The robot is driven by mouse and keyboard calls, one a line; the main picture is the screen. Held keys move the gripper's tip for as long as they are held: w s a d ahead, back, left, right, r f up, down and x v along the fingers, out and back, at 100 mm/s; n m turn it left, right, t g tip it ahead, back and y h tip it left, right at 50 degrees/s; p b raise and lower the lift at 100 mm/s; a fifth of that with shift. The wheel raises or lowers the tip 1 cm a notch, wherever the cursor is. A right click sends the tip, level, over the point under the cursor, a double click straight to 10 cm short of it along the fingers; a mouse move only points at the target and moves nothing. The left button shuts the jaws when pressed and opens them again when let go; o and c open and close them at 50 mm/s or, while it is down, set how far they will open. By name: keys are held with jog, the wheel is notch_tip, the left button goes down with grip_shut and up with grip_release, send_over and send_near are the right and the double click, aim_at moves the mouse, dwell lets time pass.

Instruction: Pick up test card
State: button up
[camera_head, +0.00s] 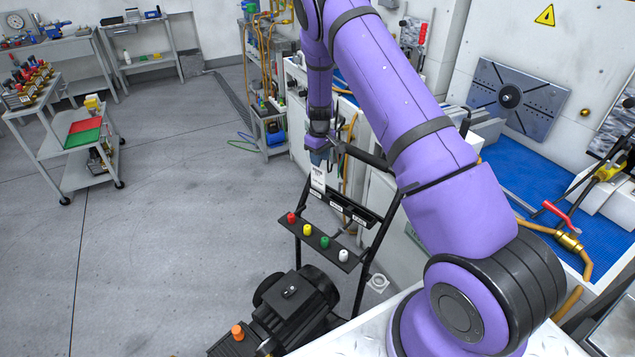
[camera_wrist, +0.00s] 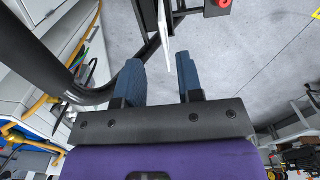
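The test card (camera_head: 318,178) is a small white card with dark print, standing upright at the top left of a black rack in the head view. In the wrist view the card (camera_wrist: 166,38) shows nearly edge-on, as a thin white strip. My gripper (camera_head: 318,158) is just above the card, and its fingertips are hard to make out there. In the wrist view my gripper (camera_wrist: 160,66) has its two blue fingers apart. The card's near end lies in line with the gap between them, with space visible on both sides.
The rack's panel (camera_head: 322,242) carries red, yellow, green and white knobs. A black motor (camera_head: 297,292) sits below it. A black tube (camera_wrist: 45,62) runs close to the left of my fingers. A cart (camera_head: 62,142) stands left; open floor (camera_head: 180,200) lies between.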

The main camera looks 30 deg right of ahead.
aim_at(318, 172)
jog(key=shift+a+f, duration=0.15)
jog(key=shift+f, duration=1.5)
jog(key=shift+a+f, duration=0.15)
jog(key=shift+f, duration=1.45)
grip_shut()
